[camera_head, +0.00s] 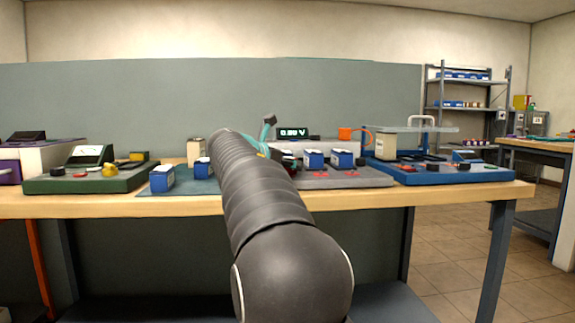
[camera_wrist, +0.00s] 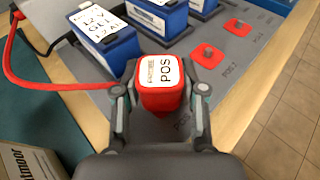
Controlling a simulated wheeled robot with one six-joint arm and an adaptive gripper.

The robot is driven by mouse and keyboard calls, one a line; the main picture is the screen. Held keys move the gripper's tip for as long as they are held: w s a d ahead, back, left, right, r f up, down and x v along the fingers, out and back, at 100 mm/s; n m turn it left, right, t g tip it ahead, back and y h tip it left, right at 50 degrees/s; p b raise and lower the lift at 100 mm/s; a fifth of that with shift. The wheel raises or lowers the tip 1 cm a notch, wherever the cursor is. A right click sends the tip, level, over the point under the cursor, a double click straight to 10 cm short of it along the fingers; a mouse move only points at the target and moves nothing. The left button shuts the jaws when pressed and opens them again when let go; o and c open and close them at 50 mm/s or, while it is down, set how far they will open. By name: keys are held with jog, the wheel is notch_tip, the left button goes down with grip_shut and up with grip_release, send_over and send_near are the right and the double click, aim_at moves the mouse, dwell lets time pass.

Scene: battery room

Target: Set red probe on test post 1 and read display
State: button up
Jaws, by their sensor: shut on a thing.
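My gripper (camera_wrist: 161,92) is shut on the red probe (camera_wrist: 161,98) in the wrist view. The probe has a white top label reading POS, and a red cable (camera_wrist: 40,85) runs at the left. The probe's lower end is hidden, so I cannot tell whether it touches a post. Two red test posts show on the grey mat (camera_wrist: 262,75): one (camera_wrist: 208,56) by a POS 2 marking, another (camera_wrist: 238,25) beyond it. Test post 1 is not visible. In the head view the display (camera_head: 292,133) appears to read 0.00 V.
A green board with a meter (camera_head: 85,183) lies left on the wooden bench (camera_head: 470,192), a blue tray (camera_head: 440,178) right. A cardboard box (camera_wrist: 30,160) is near the gripper.

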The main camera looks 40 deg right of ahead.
jog(key=shift+f, duration=0.3)
jog(key=o, duration=0.9)
jog(key=shift+a, duration=0.1)
jog(key=shift+p+v, duration=1.2)
jog(key=shift+v, duration=4.2)
jog(key=shift+s+r, duration=0.1)
jog(key=s+a+f+m+y+p, duration=0.1)
jog(key=s+a+f+m+y, duration=0.3)
jog(key=s+a+f+m, duration=0.3)
jog(key=s+a+f+m+t+y+p, duration=0.1)
jog(key=s+a+f+m+y, duration=0.4)
jog(key=s+a+f, duration=0.5)
jog(key=s+a+f+m+t+y+p, duration=0.1)
jog(key=s+a+f+m+y, duration=0.4)
jog(key=s+a+f+m, duration=0.3)
jog(key=shift+s+a+f+m, duration=0.2)
jog(key=shift+s+a+f, duration=0.2)
jog(key=shift+s+f, duration=0.15)
jog(key=shift+s+a+f+m, duration=0.2)
jog(key=shift+s+a+f, duration=0.25)
jog(key=shift+s, duration=0.2)
